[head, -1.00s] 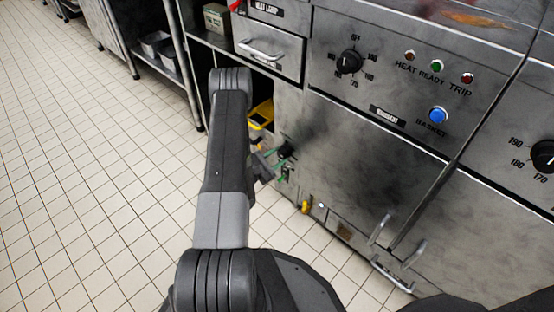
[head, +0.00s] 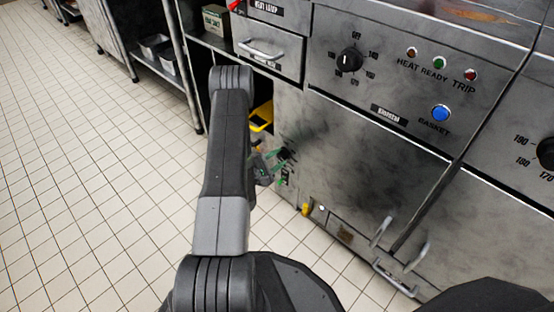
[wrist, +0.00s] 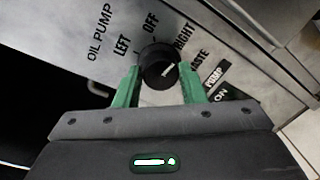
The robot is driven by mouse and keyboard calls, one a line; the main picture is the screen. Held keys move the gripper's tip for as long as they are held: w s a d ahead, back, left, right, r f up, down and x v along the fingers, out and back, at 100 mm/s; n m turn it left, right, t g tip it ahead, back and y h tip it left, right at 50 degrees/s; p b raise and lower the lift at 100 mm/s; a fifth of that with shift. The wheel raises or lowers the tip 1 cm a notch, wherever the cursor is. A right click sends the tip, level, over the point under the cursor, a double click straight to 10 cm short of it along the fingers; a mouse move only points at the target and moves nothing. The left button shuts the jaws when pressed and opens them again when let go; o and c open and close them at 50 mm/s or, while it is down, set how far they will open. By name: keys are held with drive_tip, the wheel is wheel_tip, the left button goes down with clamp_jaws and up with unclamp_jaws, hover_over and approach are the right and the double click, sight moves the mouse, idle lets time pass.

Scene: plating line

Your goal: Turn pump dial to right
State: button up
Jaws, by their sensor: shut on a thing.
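The black oil pump dial (wrist: 155,56) sits on the steel panel in the wrist view, with the labels LEFT, OFF, RIGHT and WASTE around its upper side. A short pale mark shows on its face, right of the middle; I cannot tell surely which label it lines up with. My gripper (wrist: 159,69) has its two green fingers on either side of the dial, shut on it. In the head view the dial (head: 285,153) is small and low on the fryer front, with my gripper (head: 280,162) at it, partly hidden by my arm.
Above are a temperature knob (head: 349,59), indicator lights and a blue basket button (head: 440,113). A yellow object (head: 261,116) is in the opening behind my arm. A pump switch label (wrist: 213,79) lies right of the dial. Tiled floor (head: 95,180) is clear at left.

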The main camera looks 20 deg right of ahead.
drive_tip(key=o, duration=1)
drive_tip(key=shift+a, duration=0.1)
drive_tip(key=p+v, duration=0.4)
drive_tip(key=v, duration=0.9)
drive_tip(key=shift+s+a, duration=0.1)
drive_tip(key=shift+a, duration=0.2)
drive_tip(key=shift+d, duration=0.15)
drive_tip(key=b+x, duration=0.4)
drive_tip(key=x, duration=0.9)
drive_tip(key=shift+d, duration=0.25)
drive_tip(key=shift+a, duration=0.1)
